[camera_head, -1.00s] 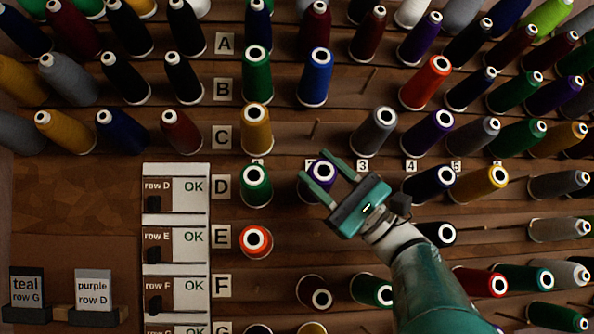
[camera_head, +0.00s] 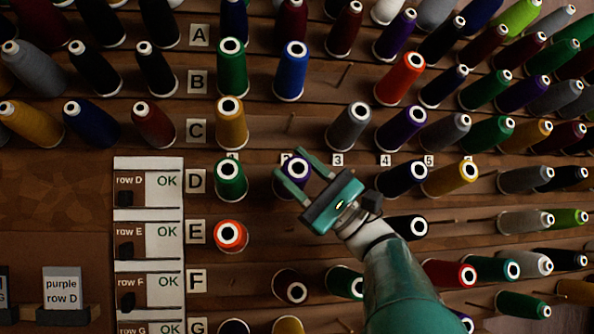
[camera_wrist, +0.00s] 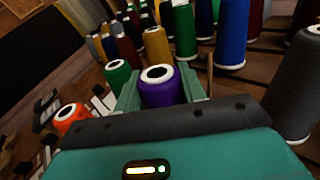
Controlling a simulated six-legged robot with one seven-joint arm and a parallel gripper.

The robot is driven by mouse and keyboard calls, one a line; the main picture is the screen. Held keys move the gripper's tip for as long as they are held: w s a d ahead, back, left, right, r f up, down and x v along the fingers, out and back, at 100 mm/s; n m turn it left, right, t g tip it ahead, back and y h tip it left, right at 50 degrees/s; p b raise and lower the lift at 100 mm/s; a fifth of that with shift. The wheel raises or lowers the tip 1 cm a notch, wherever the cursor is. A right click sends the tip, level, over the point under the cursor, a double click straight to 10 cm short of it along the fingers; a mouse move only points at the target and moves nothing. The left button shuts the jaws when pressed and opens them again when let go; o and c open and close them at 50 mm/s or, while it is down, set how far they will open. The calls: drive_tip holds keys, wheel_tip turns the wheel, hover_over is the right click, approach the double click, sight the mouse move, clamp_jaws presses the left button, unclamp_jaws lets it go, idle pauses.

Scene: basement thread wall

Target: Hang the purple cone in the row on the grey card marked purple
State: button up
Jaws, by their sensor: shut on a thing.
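The purple cone (camera_head: 294,172) is between the two fingers of my gripper (camera_head: 296,172), which is shut on it. It appears in row D under the number 2, just right of a green cone (camera_head: 230,181). Whether it is seated on a peg or held in front of one I cannot tell. In the wrist view the purple cone (camera_wrist: 160,88) has its white-ringed top toward the camera, between the teal fingers. The grey card (camera_head: 62,288) reads "purple row D" and stands at the lower left. The row D letter plate (camera_head: 196,181) is left of the green cone.
A white panel (camera_head: 148,163) with row labels and OK marks stands left of the cones. An orange cone (camera_head: 231,236) is below the green one. A grey cone (camera_head: 348,128) is up right of my gripper. Row C has a bare peg (camera_head: 291,124) above the purple cone.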

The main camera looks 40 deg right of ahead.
drive_tip(key=shift+f, duration=0.1)
drive_tip(key=o, duration=1.4)
drive_tip(key=shift+o, duration=0.2)
drive_tip(key=v, duration=1.3)
drive_tip(key=shift+s+d+f, duration=0.2)
drive_tip(key=shift+s+f, duration=0.05)
